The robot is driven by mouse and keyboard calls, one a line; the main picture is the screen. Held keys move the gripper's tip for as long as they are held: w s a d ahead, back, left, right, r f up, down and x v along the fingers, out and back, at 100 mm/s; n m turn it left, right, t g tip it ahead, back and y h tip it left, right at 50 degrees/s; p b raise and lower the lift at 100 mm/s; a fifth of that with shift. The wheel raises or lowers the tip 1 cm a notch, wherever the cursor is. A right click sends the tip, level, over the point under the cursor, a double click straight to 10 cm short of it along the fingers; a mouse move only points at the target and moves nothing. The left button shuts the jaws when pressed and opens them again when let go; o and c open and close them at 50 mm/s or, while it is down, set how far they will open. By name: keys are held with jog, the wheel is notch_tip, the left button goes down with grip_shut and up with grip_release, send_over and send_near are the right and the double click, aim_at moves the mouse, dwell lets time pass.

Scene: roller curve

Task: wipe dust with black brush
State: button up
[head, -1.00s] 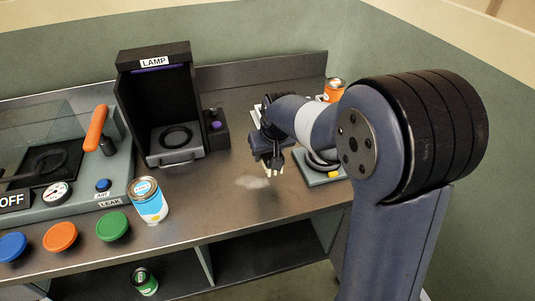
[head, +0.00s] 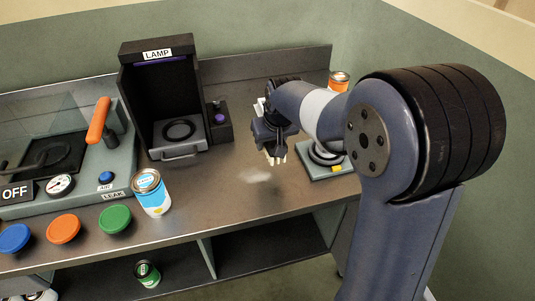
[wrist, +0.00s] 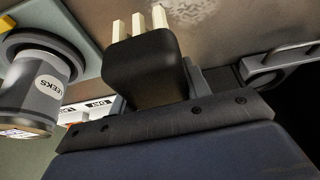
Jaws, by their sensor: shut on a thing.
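The black brush (wrist: 146,62) with several pale bristle tufts shows in the wrist view, held with its bristles pointing away from my gripper. My gripper (head: 270,138) is shut on the brush. In the head view the bristles (head: 276,158) point down above the metal bench, just up and right of the dust; whether they touch the bench I cannot tell. The dust (head: 256,175) is a small pale smudge on the bench top. The jaws hide much of the brush in the head view.
The black lamp box (head: 160,100) stands behind and left of the brush. A blue-and-white can (head: 151,194) stands left of the dust. A grey device (head: 325,172) with a round ring is at the right, and an orange can (head: 339,82) stands behind my arm. Bench around the dust is clear.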

jog(key=shift+f, duration=0.3)
